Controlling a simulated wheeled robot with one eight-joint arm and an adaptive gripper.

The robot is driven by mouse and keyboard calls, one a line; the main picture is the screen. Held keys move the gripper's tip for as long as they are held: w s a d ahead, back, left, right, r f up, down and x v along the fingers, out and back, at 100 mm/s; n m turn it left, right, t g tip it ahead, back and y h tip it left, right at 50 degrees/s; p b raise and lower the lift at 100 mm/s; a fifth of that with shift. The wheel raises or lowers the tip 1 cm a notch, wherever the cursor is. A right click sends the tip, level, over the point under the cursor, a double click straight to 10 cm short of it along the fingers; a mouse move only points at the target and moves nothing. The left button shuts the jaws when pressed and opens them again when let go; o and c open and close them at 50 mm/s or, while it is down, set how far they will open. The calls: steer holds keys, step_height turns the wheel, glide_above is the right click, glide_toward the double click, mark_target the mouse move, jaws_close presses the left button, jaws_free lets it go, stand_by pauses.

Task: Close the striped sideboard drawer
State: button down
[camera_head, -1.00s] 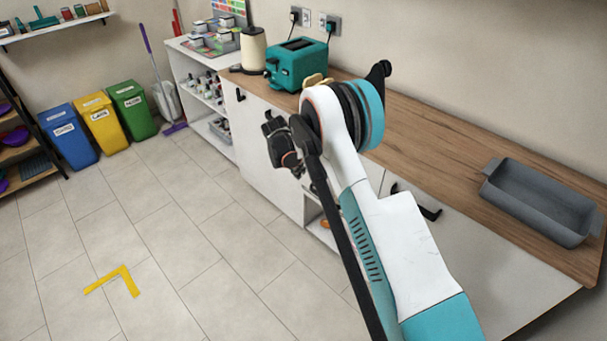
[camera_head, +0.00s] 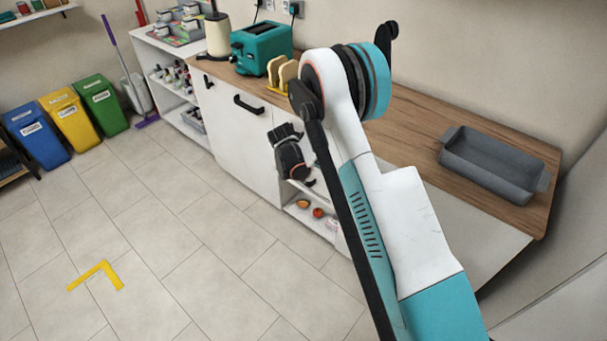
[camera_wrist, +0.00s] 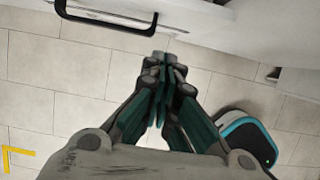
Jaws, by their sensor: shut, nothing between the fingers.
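The sideboard is white with a wooden top (camera_head: 415,128) and runs along the wall in the head view. Its white front (camera_head: 235,140) carries a black bar handle (camera_head: 248,104). No stripes show on any front, and my arm hides part of the sideboard, so I cannot tell which front is the drawer. My gripper (camera_head: 308,182) is in front of the sideboard, near the open shelf. In the wrist view my gripper (camera_wrist: 164,62) is shut and empty, pointing at a white front with a black handle (camera_wrist: 108,20) just above left, apart from it.
A teal toaster (camera_head: 262,47), a toast rack (camera_head: 283,75) and a grey baking dish (camera_head: 492,162) stand on the top. The open shelf (camera_head: 325,222) holds small round items. Blue, yellow and green bins (camera_head: 100,105) stand far left.

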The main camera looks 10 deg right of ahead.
mark_target(313, 176)
steer(key=shift+w+d+f+b, duration=0.55)
steer(key=shift+w+d+f, duration=0.05)
steer(key=shift+d+f, duration=0.25)
steer(key=shift+w+d+f+b, duration=0.55)
steer(key=shift+w+d+f, duration=0.05)
steer(key=shift+d+f, duration=0.25)
steer(key=shift+w+d+f+b, duration=0.6)
steer(key=shift+d+f, duration=0.15)
steer(key=shift+f, duration=0.1)
